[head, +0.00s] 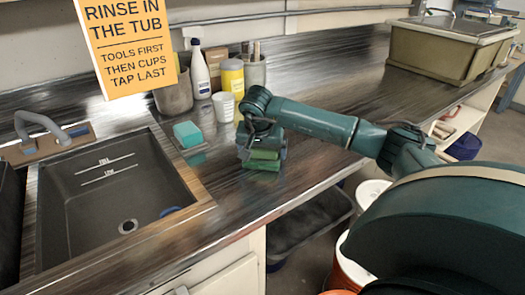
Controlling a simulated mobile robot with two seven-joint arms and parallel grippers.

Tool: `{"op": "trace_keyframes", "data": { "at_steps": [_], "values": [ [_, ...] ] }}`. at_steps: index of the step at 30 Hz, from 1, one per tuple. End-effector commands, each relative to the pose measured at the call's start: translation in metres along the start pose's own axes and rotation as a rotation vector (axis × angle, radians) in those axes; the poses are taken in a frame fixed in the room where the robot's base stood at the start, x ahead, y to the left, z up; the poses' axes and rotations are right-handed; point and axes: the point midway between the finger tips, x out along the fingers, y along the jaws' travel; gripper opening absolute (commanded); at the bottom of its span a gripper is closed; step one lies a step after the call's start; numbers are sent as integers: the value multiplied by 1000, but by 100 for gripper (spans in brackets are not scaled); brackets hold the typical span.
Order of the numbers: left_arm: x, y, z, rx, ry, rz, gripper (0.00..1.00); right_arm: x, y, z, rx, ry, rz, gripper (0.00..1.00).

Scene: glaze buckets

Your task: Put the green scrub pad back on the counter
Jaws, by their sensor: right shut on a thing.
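The green scrub pad (263,165) is at the lower end of my right gripper (261,153), over the dark counter (310,120) to the right of the sink. My right gripper points down and is shut on the pad. Its fingers hide part of the pad. I cannot tell whether the pad touches the counter or hangs just above it. My left gripper is not in view.
A white cup (224,106), a yellow container (232,76), a white bottle (200,72) and tool pots stand behind. The counter further right is clear up to a lidded tub (430,54).

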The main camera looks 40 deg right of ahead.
Motion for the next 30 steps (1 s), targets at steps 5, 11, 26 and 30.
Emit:
{"op": "trace_keyframes", "data": {
  "at_steps": [5,11,26,30],
  "values": [
    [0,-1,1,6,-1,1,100,0,0,0,0,0,0,100],
    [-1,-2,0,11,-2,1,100,-1,0,0,0,0,0,100],
    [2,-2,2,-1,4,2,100,-85,-1,-1,1,3,-4,100],
    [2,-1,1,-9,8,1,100,-107,-1,-1,-1,1,-3,100]
  ]
}}
